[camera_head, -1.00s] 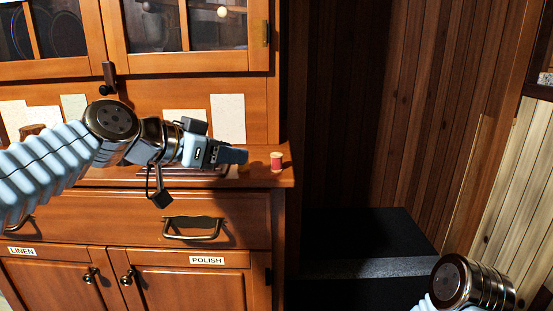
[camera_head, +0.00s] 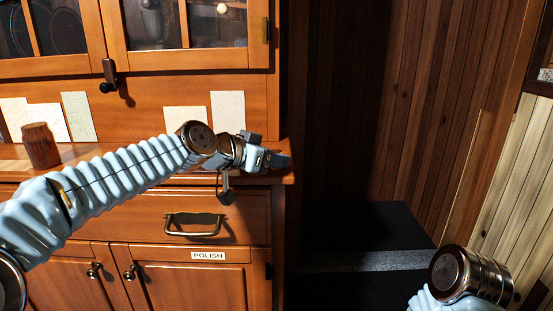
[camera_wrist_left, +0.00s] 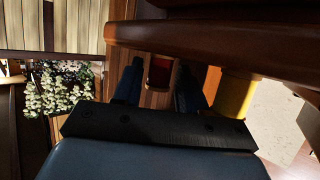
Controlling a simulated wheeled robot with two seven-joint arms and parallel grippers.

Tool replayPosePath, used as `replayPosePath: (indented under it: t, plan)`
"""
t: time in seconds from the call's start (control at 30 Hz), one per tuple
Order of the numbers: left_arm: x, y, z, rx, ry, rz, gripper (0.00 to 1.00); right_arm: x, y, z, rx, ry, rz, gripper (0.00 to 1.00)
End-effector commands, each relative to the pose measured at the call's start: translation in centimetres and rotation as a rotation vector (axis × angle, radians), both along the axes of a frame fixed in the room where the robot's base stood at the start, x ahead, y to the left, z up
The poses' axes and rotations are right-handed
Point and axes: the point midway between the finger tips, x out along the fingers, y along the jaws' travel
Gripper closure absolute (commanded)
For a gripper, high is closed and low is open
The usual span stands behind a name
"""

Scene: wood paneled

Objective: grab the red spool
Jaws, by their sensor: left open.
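The red spool (camera_wrist_left: 160,72) shows in the left wrist view between the two dark fingers of my left gripper (camera_wrist_left: 158,88). The gripper is open, with one finger on each side of the spool; I cannot tell whether either touches it. In the head view, my left gripper (camera_head: 280,161) is at the right end of the cabinet's counter, and the spool is hidden behind it. My right gripper is out of view; only part of my right arm shows at the lower right.
A yellow object (camera_wrist_left: 235,95) stands close to the right finger in the left wrist view. A brown wooden cup (camera_head: 41,145) is at the counter's left. Pale cards (camera_head: 228,113) lean along the cabinet back.

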Motion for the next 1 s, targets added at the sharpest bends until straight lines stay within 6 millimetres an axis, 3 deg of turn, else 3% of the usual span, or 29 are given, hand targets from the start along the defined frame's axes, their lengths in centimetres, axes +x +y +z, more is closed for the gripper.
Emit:
replayPosePath:
  t: [0.1, 0.37, 0.73, 0.9, 1.0]
  plan:
    - [0.0, 0.0, 0.0, 0.0, 0.0, 0.0, 0.62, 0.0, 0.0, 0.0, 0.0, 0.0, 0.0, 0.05]
    - [0.0, 0.0, 0.0, 0.0, 0.0, 0.0, 1.0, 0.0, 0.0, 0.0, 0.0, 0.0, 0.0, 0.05]
    - [0.0, 0.0, 0.9, -0.001, -0.002, 0.0, 1.0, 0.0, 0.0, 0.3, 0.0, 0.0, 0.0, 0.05]
    - [-0.1, 0.0, 3.6, -0.002, -0.003, -0.001, 1.0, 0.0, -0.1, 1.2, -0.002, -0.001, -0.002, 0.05]
    - [-1.7, 0.8, 5.5, -0.001, -0.004, 0.0, 1.0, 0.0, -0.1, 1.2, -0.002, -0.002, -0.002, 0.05]
